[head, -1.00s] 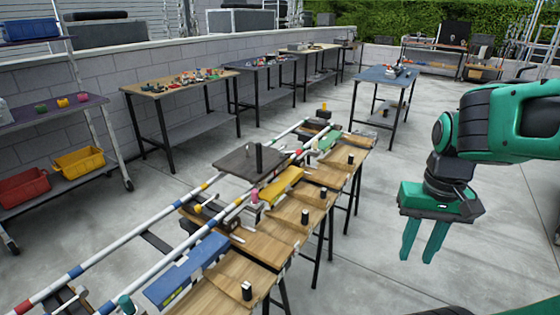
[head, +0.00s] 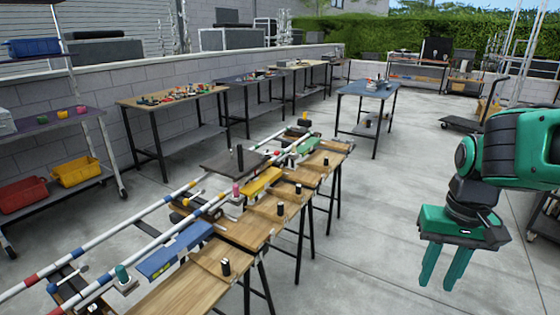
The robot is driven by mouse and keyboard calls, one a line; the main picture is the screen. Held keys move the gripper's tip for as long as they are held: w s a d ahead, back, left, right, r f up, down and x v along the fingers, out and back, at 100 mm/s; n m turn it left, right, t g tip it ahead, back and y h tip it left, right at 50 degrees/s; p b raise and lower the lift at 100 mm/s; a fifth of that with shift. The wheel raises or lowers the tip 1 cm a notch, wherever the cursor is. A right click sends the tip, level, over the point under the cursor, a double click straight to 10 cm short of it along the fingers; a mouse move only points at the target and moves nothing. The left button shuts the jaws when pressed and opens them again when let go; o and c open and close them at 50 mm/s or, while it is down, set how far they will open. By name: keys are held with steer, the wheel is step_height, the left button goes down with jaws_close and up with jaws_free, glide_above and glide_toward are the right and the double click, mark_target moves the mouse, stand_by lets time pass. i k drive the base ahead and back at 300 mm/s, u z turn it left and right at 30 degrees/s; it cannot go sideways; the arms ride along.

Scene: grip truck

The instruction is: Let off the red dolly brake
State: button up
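My gripper (head: 443,277) hangs at the right with its two green fingers pointing down. They are apart, with nothing between them, over bare floor. The dark flat dolly platform (head: 218,165) sits on the striped rails (head: 150,232) in the middle left, with a black post on it. A small red spot (head: 278,152) shows by the near rail just right of the platform. It is too small to tell whether it is the red brake. My gripper is well to the right of the platform and rails, touching nothing.
A row of wooden benches (head: 240,232) with small black knobs stands along the near side of the rails. A blue block (head: 172,252) and a yellow block (head: 261,181) lie there. A blue-topped table (head: 367,90) stands behind. Concrete floor (head: 370,215) is clear between benches and gripper.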

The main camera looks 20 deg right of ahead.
mark_target(276, 153)
steer(key=u, duration=0.05)
steer(key=k, duration=0.95)
steer(key=z, duration=0.7)
steer(key=i, duration=1.85)
steer(key=u, duration=0.4)
